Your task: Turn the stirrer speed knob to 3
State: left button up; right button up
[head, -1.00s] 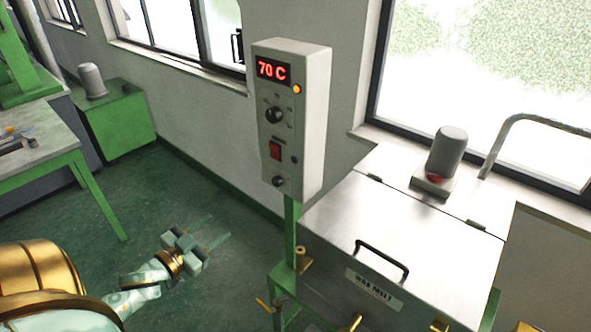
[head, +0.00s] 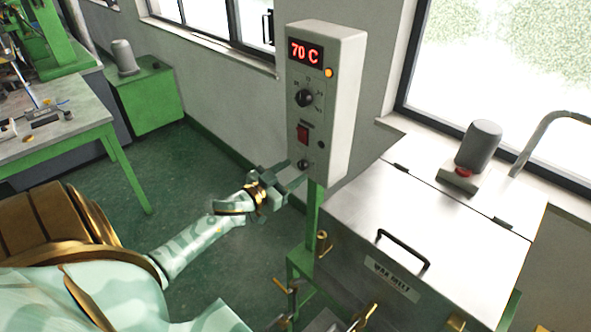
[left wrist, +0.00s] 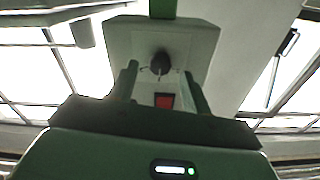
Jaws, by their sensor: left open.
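The grey control box (head: 340,100) stands on a green post. It has a red display reading 70 C, an upper black knob (head: 304,98), a red switch (head: 303,135) and a lower black knob (head: 303,165). The labels are too small to read. My left gripper (head: 294,174) is open close to the lower knob. In the left wrist view, the picture is upside down, and the lower knob (left wrist: 160,62) lies between the lines of the two open fingers, with the red switch (left wrist: 163,101) below it. Whether the fingers touch the knob cannot be told. My right gripper is not in view.
A steel wax melt tank (head: 435,215) with a black handle and a motor on its lid stands right of the box. A green bench (head: 60,130) and a green cabinet (head: 145,98) are at the left. The floor between is clear.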

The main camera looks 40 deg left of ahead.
pick_arm(q)
jog(key=shift+w, duration=1.05)
jog(key=shift+d, duration=0.1)
jog(key=c, duration=1)
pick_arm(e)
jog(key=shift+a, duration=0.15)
pick_arm(q)
jog(key=shift+m, duration=0.4)
jog(key=m, duration=0.4)
jog(key=shift+m, duration=0.3)
jog(key=m+b, duration=0.1)
jog(key=m, duration=0.5)
jog(key=shift+f, duration=0.1)
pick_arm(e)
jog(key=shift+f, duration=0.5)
pick_arm(q)
jog(key=o, duration=1)
